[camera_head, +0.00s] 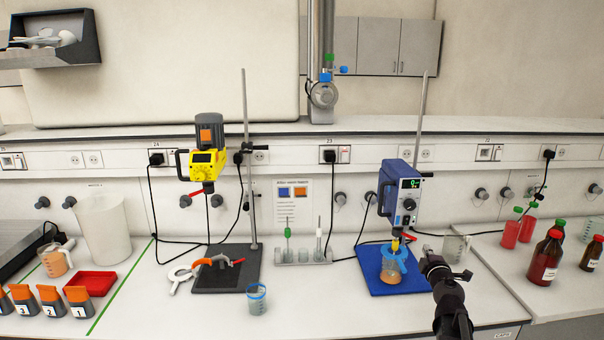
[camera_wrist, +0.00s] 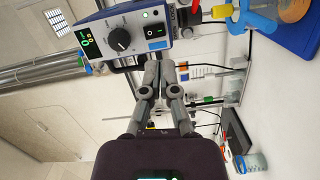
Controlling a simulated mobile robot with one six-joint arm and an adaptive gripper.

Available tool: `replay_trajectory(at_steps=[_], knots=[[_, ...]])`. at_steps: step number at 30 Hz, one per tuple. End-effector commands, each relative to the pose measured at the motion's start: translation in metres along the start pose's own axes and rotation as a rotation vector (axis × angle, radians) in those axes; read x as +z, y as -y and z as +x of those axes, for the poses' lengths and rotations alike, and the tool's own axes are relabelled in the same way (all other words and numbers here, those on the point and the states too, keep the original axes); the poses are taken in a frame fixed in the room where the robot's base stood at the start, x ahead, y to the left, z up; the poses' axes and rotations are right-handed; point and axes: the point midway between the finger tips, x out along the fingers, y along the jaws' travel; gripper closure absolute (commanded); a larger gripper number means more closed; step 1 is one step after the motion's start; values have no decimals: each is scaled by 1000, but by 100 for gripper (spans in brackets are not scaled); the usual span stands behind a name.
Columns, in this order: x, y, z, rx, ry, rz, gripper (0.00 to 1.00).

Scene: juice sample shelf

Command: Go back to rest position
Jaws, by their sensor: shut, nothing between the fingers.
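My gripper (camera_head: 466,276) is at the right of the head view, just right of the blue stand base, in front of the blue overhead stirrer (camera_head: 405,190). In the wrist view my gripper (camera_wrist: 160,70) has its fingers together and empty, pointing toward the stirrer (camera_wrist: 130,38). The stirrer's display is lit green. Below it a beaker with orange liquid (camera_head: 394,264) stands on the blue base (camera_head: 372,279). The beaker shows partly at the top right of the wrist view (camera_wrist: 293,8).
A yellow stirrer (camera_head: 207,160) hangs over a black base (camera_head: 247,277). A glass beaker (camera_head: 456,248) stands behind my gripper. The front middle bench is clear.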

Motion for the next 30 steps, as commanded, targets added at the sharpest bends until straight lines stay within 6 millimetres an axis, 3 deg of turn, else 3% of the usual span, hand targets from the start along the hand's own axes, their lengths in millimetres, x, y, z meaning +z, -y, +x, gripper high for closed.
replay_trajectory(at_steps=[7,14,23,30], knots=[[7,-4,-11,73,219,231,100],[13,19,-30,48,444,460,100],[0,81,-69,-135,729,732,100],[-38,139,-114,-396,929,905,100]])
